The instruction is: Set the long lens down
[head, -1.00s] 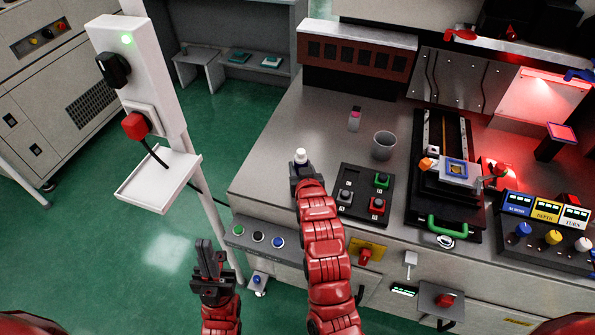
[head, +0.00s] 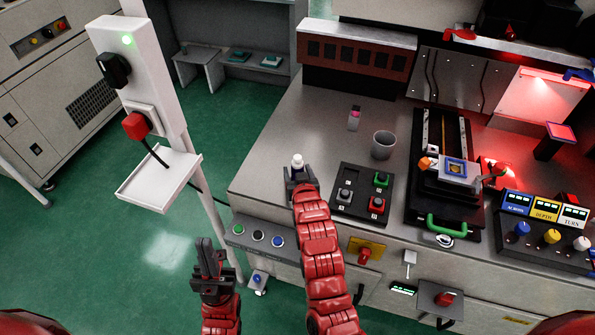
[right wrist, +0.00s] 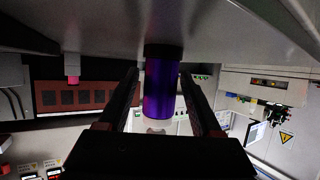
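The long lens (right wrist: 163,88) is a purple cylinder with a black end and a pale end, seen between my right fingers in the right wrist view. In the head view only its white top (head: 297,160) shows; it looks upright. My right gripper (head: 298,178) is shut on it, over the left front part of the steel bench (head: 270,150). In the right wrist view the black end is close to the bench surface; I cannot tell if they touch. My left gripper (head: 208,256) is shut and empty, low in front of the bench.
A button box (head: 362,193) lies just right of my right gripper. A grey cup (head: 383,145) and a small pink-topped piece (head: 354,119) stand behind. A slide stage (head: 455,172) is further right. A white post with a tray (head: 160,182) stands left of the bench.

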